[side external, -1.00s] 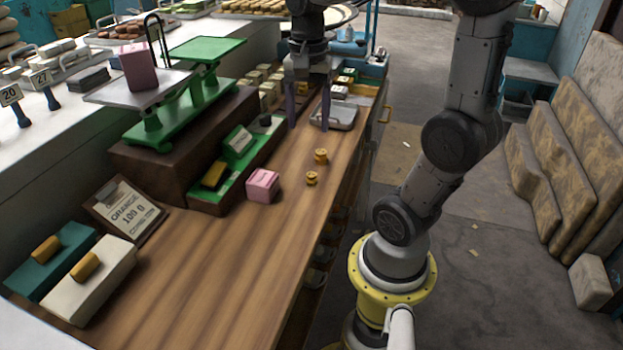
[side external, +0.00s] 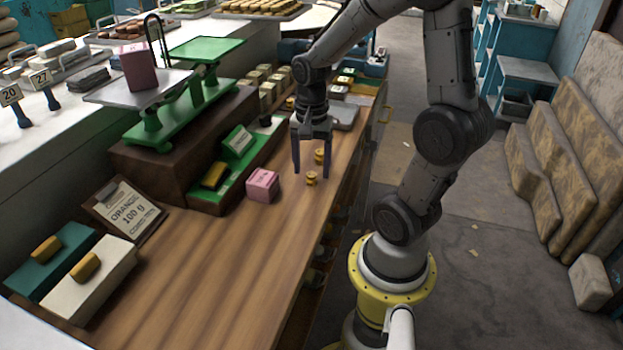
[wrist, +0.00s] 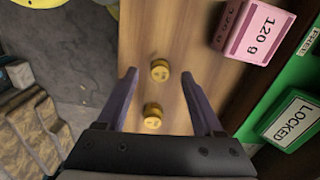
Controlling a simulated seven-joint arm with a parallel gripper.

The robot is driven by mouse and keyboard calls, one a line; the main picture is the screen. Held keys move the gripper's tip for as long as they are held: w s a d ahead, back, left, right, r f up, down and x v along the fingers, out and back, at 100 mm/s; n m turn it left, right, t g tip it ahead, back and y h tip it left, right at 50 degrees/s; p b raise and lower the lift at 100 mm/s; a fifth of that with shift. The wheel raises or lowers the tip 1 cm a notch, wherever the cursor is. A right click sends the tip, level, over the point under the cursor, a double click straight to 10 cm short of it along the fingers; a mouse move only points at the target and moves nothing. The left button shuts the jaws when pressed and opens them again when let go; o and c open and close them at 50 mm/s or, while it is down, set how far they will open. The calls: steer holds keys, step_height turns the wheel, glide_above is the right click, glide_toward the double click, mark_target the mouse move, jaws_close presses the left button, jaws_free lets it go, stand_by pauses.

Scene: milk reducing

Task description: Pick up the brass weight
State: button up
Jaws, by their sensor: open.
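Two small brass weights stand apart on the wooden counter. The nearer brass weight (side external: 312,178) and the farther brass weight (side external: 319,156) lie at my gripper in the side view. My gripper (side external: 311,174) is open and points down over them, with a finger on either side. In the wrist view, one brass weight (wrist: 160,70) is just beyond the line of the fingertips and the other brass weight (wrist: 153,116) is between the fingers, closer to the palm. Neither is held.
A pink 120 g block (side external: 263,185) stands left of my gripper; it also shows in the wrist view (wrist: 251,30). The green tray (side external: 232,178) and green balance scale (side external: 160,120) are farther left. The counter's front (side external: 220,270) is clear.

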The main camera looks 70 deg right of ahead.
steer(key=shift+f, duration=0.9)
jaws_close()
